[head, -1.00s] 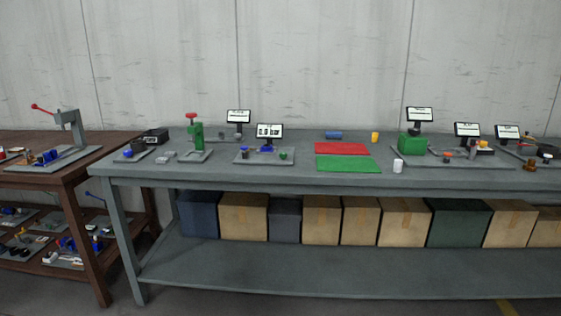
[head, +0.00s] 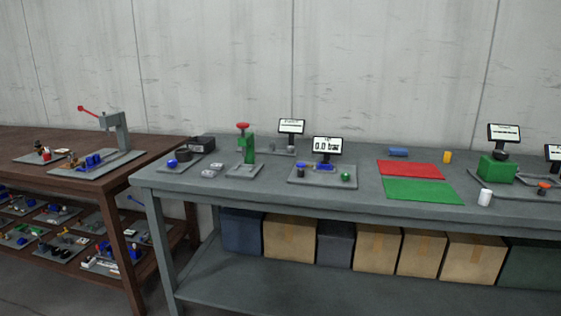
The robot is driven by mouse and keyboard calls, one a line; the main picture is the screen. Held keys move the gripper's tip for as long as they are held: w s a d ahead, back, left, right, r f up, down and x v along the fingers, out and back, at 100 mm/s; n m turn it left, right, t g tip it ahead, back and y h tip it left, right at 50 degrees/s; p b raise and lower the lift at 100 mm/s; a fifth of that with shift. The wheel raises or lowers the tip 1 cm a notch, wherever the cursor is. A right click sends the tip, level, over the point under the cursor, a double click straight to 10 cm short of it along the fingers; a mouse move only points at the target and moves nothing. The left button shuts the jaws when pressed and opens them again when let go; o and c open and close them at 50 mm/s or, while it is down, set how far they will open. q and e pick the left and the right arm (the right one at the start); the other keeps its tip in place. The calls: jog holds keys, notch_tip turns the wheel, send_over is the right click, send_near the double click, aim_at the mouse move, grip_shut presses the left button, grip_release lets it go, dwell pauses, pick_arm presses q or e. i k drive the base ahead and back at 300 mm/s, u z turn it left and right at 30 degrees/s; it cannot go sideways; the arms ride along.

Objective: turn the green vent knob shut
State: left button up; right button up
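A small round green knob (head: 345,176) sits at the right side of a grey base plate (head: 322,182) on the long grey workbench. The same plate carries a blue part (head: 324,166), a dark and blue cylinder (head: 300,169) and a display (head: 327,149) reading 0.0 bar. The knob is too small to tell which way it is turned. Neither of my grippers shows in the head view.
A green press with a red top (head: 244,143) stands left of the plate. Red (head: 410,169) and green (head: 423,191) mats lie to its right. A brown table (head: 105,182) stands at the left. Boxes fill the bench's lower shelf.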

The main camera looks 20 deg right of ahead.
aim_at(345, 175)
jog(key=u, duration=0.15)
jog(key=i, duration=0.95)
jog(key=z, duration=0.25)
